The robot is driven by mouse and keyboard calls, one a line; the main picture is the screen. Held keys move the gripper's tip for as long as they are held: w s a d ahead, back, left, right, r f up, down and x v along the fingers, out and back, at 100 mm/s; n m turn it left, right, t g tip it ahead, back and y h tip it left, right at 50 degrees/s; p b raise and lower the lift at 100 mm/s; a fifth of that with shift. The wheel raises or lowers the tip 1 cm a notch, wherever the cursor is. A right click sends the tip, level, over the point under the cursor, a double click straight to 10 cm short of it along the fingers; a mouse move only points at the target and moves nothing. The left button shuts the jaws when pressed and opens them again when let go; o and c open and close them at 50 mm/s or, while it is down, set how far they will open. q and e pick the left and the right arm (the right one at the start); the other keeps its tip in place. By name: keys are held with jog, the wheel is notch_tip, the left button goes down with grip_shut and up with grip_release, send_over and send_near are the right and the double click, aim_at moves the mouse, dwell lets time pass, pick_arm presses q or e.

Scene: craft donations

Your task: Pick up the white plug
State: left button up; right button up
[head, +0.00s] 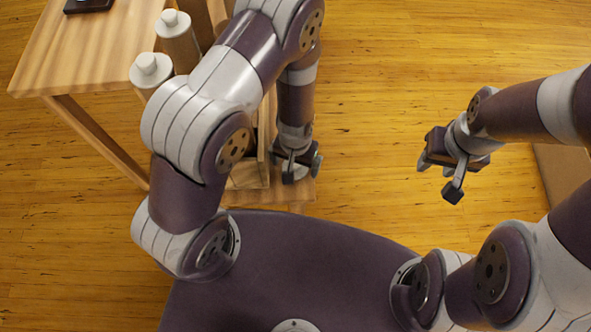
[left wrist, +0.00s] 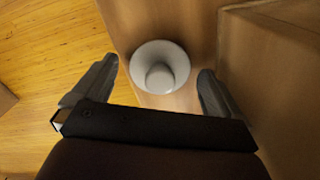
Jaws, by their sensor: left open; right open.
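A round white plug (left wrist: 160,62) with a raised knob shows in the left wrist view, above or on a narrow wooden board. What lies under it is hidden. My left gripper (left wrist: 159,72) is open, with one finger on each side of the plug and a gap on both sides. In the head view, my left gripper (head: 298,168) points down at the low wooden shelf, and I cannot make out the plug there. My right gripper (head: 438,176) is open and empty over the floor at the right.
A wooden table (head: 75,45) stands at the upper left, with a white-capped bottle (head: 177,50) and another like it near its edge. A wooden panel (left wrist: 270,70) rises close to the right of my left gripper. The floor between my arms is clear.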

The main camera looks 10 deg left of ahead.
pick_arm(q)
jog(key=c, duration=1.1)
jog(key=shift+r, duration=0.1)
